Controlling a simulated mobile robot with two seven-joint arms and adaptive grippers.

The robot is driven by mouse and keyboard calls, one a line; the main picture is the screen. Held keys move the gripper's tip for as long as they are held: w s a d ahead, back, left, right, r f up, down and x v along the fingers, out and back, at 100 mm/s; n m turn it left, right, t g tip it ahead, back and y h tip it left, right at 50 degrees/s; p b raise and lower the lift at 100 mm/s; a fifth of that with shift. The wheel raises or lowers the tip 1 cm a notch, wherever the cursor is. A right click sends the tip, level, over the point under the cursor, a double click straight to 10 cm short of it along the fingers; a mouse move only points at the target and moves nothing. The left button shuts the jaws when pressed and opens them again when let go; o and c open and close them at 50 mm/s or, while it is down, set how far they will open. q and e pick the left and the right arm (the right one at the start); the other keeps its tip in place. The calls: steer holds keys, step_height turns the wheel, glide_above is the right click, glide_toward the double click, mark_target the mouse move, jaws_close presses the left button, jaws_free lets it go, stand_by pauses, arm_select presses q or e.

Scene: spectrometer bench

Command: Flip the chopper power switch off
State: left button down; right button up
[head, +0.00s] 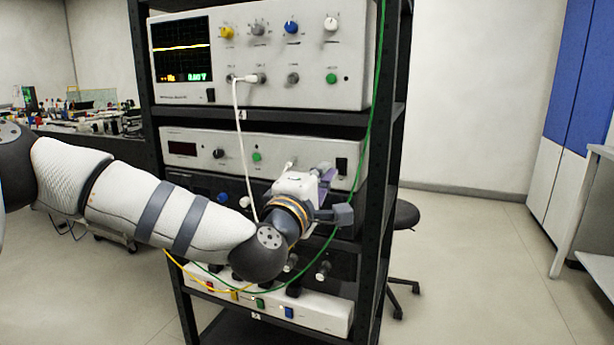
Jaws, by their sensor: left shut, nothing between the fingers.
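A grey-fronted unit (290,148) with a dark display at its left sits on the rack's second level. A black rocker switch (341,165) is at the right end of its front; I take this to be the chopper power switch. Its on or off position is too small to tell. My left gripper (327,172) is shut and empty, its fingers just left of the switch in the picture. I cannot tell whether they touch it. My wrist and gripper hide part of the panel's lower right. My right gripper is not in view.
An oscilloscope (290,85) stands on the shelf above. A white cable (238,130) and a green cable (375,100) hang in front of the rack. A power strip (320,310) lies low down.

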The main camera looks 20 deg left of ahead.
arm_select(q)
steer(key=s, duration=0.4)
steer(key=shift+s+a+r, duration=0.1)
steer(key=shift+s, duration=0.05)
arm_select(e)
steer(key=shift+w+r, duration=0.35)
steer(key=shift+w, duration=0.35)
arm_select(q)
steer(key=shift+s, duration=0.1)
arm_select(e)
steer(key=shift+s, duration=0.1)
